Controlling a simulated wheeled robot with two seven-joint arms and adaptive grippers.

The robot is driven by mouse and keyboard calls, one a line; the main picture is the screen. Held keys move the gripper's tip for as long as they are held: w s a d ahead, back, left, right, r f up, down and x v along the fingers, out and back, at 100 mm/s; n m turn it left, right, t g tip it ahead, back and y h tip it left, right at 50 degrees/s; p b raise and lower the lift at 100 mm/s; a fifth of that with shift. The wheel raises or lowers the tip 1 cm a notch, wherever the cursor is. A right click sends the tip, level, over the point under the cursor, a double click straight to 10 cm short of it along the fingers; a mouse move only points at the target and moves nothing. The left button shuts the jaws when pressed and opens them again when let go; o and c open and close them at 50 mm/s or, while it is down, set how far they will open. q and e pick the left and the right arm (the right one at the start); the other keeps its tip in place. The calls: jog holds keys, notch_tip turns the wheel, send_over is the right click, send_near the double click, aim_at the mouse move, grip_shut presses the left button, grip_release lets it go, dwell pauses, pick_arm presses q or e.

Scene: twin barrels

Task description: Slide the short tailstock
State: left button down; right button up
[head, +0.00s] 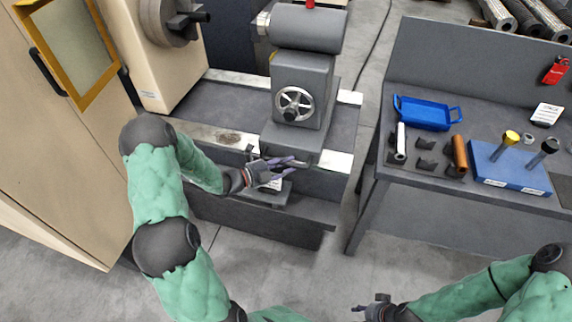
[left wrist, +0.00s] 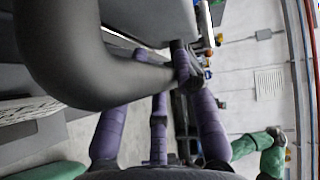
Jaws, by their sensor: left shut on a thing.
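The tailstock (head: 302,75) is a grey block with a horizontal barrel on top and a silver handwheel (head: 294,103) on its front face. It stands on the lathe bed (head: 342,161), near the bed's right end. My left gripper (head: 284,167) is at the front foot of the tailstock, below the handwheel. In the left wrist view its purple fingers (left wrist: 160,120) are shut around a thick dark curved handle (left wrist: 85,60). The fingers partly hide this handle. My right gripper (head: 370,304) hangs low at the front, away from the tailstock; its fingers are too small to judge.
A beige headstock housing (head: 180,65) stands left of the bed, with a cabinet door (head: 60,130) further left. A grey workbench (head: 405,178) on the right carries a blue tray (head: 427,113) and several tools. A floor gap separates bed and bench.

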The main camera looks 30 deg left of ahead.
pick_arm(q)
jog(key=shift+a+r, duration=0.1)
jog(key=shift+a, duration=0.2)
jog(key=s+a+p, duration=0.1)
jog(key=a, duration=0.3)
jog(key=s+a+p, duration=0.1)
jog(key=a+p, duration=0.1)
jog(key=a, duration=0.2)
jog(key=s+a+p, duration=0.1)
jog(key=a+p, duration=0.1)
jog(key=a, duration=0.3)
jog(key=shift+s+a, duration=0.1)
jog(key=c, duration=1.2)
grip_release()
jog(key=shift+a, duration=0.1)
jog(key=shift+o, duration=1.3)
jog(key=shift+s, duration=0.1)
